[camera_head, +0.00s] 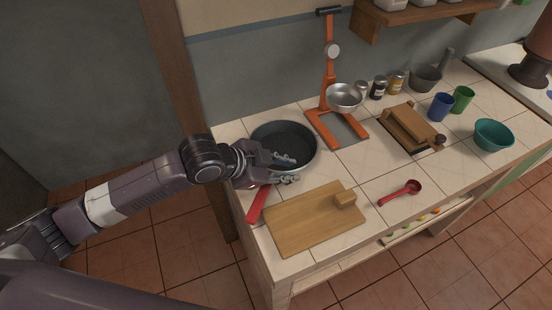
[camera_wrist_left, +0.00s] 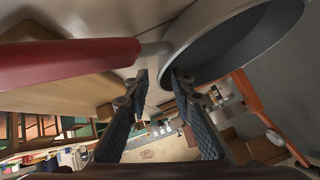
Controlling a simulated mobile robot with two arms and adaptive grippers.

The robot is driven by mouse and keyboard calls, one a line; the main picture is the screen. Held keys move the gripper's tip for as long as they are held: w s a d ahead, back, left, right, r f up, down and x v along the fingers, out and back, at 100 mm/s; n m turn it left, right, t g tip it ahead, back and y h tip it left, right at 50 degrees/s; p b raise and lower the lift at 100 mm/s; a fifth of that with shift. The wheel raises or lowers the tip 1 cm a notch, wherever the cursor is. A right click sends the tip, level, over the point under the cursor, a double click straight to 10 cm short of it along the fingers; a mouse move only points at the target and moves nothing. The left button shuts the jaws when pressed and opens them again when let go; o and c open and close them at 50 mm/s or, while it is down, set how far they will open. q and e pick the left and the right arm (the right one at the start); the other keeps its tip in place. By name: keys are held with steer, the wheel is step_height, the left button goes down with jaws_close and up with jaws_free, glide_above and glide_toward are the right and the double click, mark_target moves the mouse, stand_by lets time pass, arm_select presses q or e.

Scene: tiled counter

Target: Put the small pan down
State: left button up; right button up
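The small pan (camera_head: 287,135) has a dark round bowl and a red handle (camera_head: 258,204). In the head view it appears to rest level on the tiled counter at its left end, with the handle toward the front. My left gripper (camera_head: 292,169) is over the pan's near edge, partly hiding the rim and the handle joint. In the left wrist view the two fingers of the gripper (camera_wrist_left: 158,82) are apart with nothing between them. The red handle (camera_wrist_left: 70,62) and pan (camera_wrist_left: 240,45) show beyond the fingertips. My right gripper is not in view.
A wooden cutting board (camera_head: 312,222) lies just right of the handle. An orange stand (camera_head: 329,80) with a metal bowl (camera_head: 344,96) stands right of the pan. A red spoon (camera_head: 400,193), a wooden press (camera_head: 410,127), cups and a teal bowl (camera_head: 493,135) are farther right.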

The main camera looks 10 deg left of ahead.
arm_select(q)
steer(key=shift+x, duration=0.75)
steer(key=shift+c, duration=0.5)
jaws_close()
steer(key=shift+r, duration=0.1)
